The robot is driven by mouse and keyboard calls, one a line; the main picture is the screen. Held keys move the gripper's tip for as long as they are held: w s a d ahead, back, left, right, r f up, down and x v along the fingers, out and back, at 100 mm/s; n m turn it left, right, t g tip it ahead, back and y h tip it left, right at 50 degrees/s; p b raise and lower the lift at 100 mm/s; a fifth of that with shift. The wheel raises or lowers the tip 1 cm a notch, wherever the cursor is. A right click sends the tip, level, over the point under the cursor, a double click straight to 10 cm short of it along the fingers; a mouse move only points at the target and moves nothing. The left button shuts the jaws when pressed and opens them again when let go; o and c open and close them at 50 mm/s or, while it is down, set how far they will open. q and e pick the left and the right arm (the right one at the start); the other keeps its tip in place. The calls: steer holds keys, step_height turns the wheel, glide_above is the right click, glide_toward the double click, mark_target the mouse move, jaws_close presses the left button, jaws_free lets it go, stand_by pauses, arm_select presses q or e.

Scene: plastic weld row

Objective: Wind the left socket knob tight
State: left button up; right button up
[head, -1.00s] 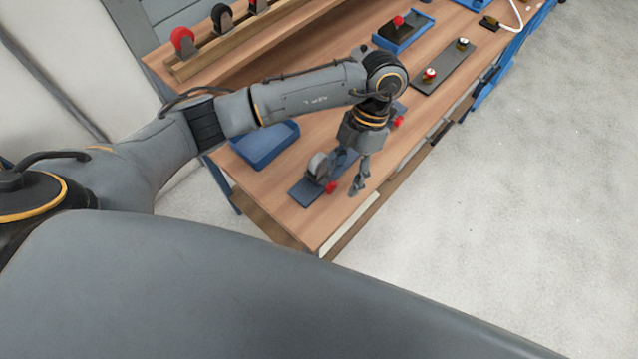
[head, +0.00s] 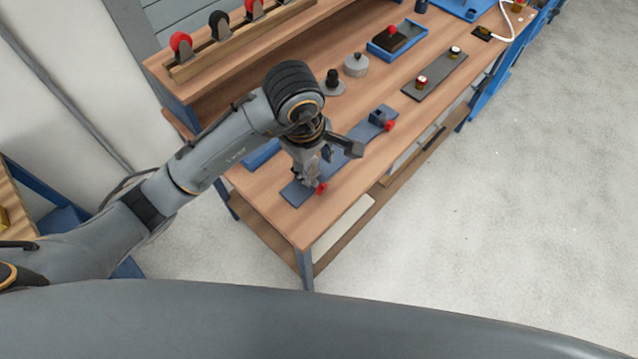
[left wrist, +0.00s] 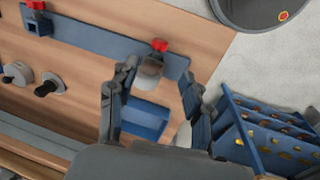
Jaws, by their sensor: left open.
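A long blue-grey bar (head: 354,151) lies along the front of the wooden bench with a socket near each end. The left socket's red knob (head: 321,188) sticks out toward the bench's front edge; it also shows in the left wrist view (left wrist: 159,45). A grey rounded piece (left wrist: 148,74) stands at that socket, and my gripper hides it in the head view. My left gripper (head: 314,174) is open just above the left socket; in the left wrist view its fingers (left wrist: 159,75) spread either side of the grey piece, below the knob. Contact cannot be told. The right socket's red knob (head: 389,126) is clear.
A blue tray (head: 262,155) lies behind the bar's left end, partly behind my arm. Grey round parts (head: 356,65) stand behind the bar. A rack (head: 225,46) with red and black wheels is at the back. A dark plate (head: 436,78) with two knobs lies farther right.

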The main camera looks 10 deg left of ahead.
mark_target(322, 187)
arm_select(q)
steer(key=f, duration=0.3)
steer(key=f+p, duration=0.1)
steer(key=f, duration=0.2)
steer(key=w+d+f, duration=0.1)
steer(key=f, duration=0.2)
steer(key=shift+w+f, duration=0.1)
steer(key=shift+f, duration=0.3)
steer(key=shift+w+d+f+p, duration=0.1)
steer(key=shift+f+p, duration=0.2)
steer(key=shift+f, duration=0.35)
steer(key=shift+c, duration=0.6)
jaws_close()
